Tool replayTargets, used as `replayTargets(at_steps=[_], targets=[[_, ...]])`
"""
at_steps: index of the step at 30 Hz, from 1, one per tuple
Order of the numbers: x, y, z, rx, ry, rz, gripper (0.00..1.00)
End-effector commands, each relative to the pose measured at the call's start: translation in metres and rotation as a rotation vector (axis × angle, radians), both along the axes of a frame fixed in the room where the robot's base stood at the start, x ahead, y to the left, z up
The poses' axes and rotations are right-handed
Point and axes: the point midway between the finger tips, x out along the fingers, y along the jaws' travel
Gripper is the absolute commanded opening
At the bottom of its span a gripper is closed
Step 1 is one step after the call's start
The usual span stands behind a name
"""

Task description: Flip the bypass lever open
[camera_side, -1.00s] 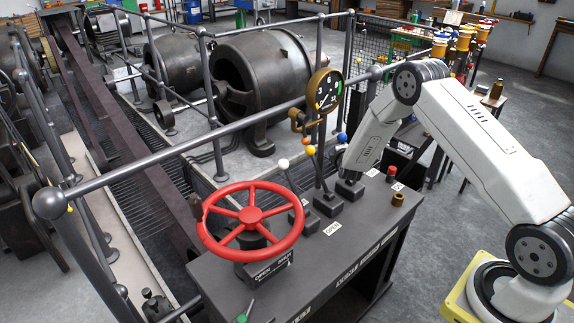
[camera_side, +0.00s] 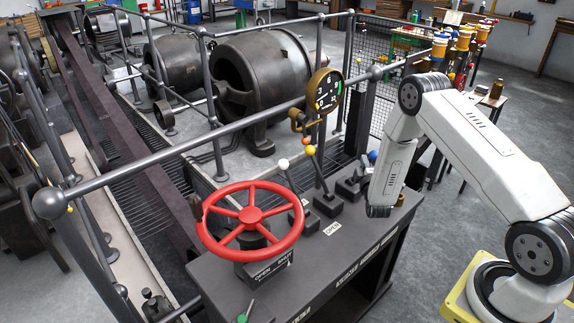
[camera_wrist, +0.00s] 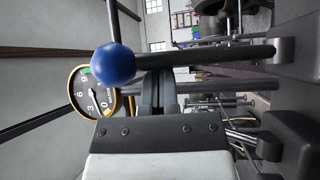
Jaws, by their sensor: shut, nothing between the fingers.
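A lever with a blue ball knob (camera_side: 373,155) stands at the far end of the dark console and leans right, toward my arm. The blue knob is large in the wrist view (camera_wrist: 114,64), left of my fingers. Levers with a yellow knob (camera_side: 310,150) and a white knob (camera_side: 283,164) stand to its left. I cannot read which is the bypass lever. My gripper (camera_side: 379,211) is shut and empty, pointing down low near the console's right edge, in front of the blue-knobbed lever in the side view. Its dark fingers show in the wrist view (camera_wrist: 159,92).
A round gauge (camera_side: 326,92) and grey railings (camera_side: 205,130) rise behind. A brass cap (camera_side: 401,199) is partly hidden by my gripper.

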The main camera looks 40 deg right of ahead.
Motion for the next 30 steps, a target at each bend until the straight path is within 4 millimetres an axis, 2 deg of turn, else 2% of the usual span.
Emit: replayTargets(at_steps=[3, 10, 30], targets=[[-0.011, -0.001, -0.006, 0.001, 0.004, -0.004, 0.0], [-0.021, 0.0, -0.012, 0.001, 0.002, -0.001, 0.0], [-0.029, -0.001, -0.019, 0.007, 0.016, -0.01, 0.0]])
